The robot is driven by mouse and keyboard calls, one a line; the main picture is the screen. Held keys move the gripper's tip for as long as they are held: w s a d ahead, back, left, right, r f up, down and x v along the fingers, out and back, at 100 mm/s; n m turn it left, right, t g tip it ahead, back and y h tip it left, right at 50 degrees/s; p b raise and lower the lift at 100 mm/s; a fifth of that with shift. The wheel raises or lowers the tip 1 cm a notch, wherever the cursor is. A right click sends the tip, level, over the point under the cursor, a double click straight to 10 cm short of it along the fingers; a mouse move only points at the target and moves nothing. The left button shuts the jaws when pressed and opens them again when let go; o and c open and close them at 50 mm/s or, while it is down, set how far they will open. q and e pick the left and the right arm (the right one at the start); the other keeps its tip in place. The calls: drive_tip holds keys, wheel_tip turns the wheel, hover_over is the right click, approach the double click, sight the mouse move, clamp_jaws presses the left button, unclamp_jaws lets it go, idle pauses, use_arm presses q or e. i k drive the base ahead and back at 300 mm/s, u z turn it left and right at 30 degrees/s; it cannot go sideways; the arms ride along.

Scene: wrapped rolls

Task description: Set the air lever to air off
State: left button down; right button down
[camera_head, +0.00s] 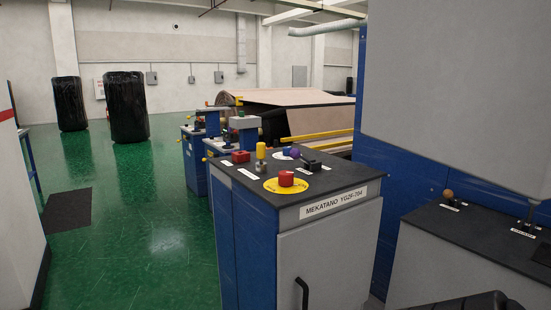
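I cannot tell for sure which control is the air lever, as the small labels are too small to read. A black lever-like control (310,164) sits on the dark top of the blue and grey console. On the lower cabinet at right, a lever with a brown knob (448,195) stands beside a white label. Another lever (527,224) stands at the right edge with its own label. Neither gripper shows. A dark shape (490,301) at the bottom right edge may be part of my arm.
The console (325,250) also carries a red button (286,178) on a yellow disc, a yellow post (261,152) and a red block (240,157). A blue and grey machine wall rises at right. Black wrapped rolls (126,106) stand behind. Green floor at left is open.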

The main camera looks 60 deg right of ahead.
sight(295, 153)
drive_tip(key=z, duration=0.9)
drive_tip(key=i, duration=1.25)
drive_tip(key=z, duration=1.15)
